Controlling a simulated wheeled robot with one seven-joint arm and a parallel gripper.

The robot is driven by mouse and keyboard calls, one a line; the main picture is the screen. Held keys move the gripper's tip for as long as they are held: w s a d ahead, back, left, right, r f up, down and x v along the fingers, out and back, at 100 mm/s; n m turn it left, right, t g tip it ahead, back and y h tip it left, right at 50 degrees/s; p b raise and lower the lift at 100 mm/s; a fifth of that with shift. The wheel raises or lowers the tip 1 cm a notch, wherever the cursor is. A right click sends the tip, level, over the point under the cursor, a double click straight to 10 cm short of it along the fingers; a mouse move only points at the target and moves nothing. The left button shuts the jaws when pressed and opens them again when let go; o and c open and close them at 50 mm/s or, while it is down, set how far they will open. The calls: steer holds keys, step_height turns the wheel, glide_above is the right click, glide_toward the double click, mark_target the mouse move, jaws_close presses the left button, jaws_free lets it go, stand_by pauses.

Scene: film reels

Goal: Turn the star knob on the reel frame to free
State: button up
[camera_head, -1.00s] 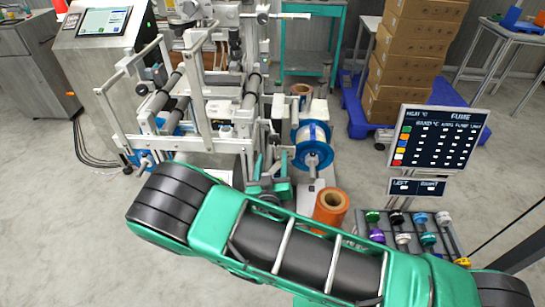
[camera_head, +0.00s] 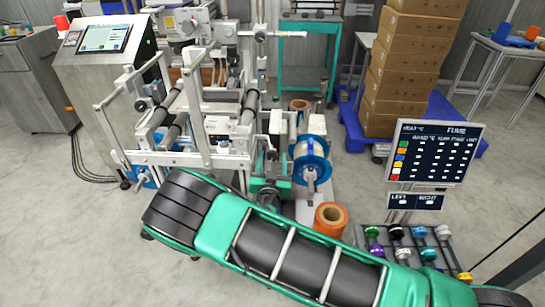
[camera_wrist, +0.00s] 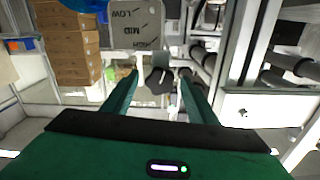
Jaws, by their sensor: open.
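The dark star knob (camera_wrist: 159,81) shows in the wrist view between and just beyond my fingertips. My gripper (camera_wrist: 158,76) is open, with one green finger on each side of the knob; contact cannot be told. A grey plate (camera_wrist: 135,24) marked LOW, MID and HIGH stands beside the knob, with its lettering upside down in this view. The silver reel frame (camera_head: 200,158) stands beyond my arm in the head view. My gripper shows there partly as green parts (camera_head: 268,188) at the frame's front. The knob cannot be made out in the head view.
A blue-flanged reel (camera_head: 310,158) and an orange reel (camera_head: 330,218) stand right of my gripper. A console (camera_head: 106,70) stands left. Boxes (camera_head: 409,60) are stacked behind.

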steer(key=shift+w, duration=1.05)
steer(key=c, duration=1.1)
steer(key=shift+o, duration=0.2)
steer(key=shift+n, duration=1.6)
steer(key=o, duration=1.1)
steer(key=shift+c, duration=0.2)
steer(key=shift+s, duration=0.1)
steer(key=s, duration=1)
steer(key=shift+s+a, duration=0.2)
steer(key=shift+s, duration=0.1)
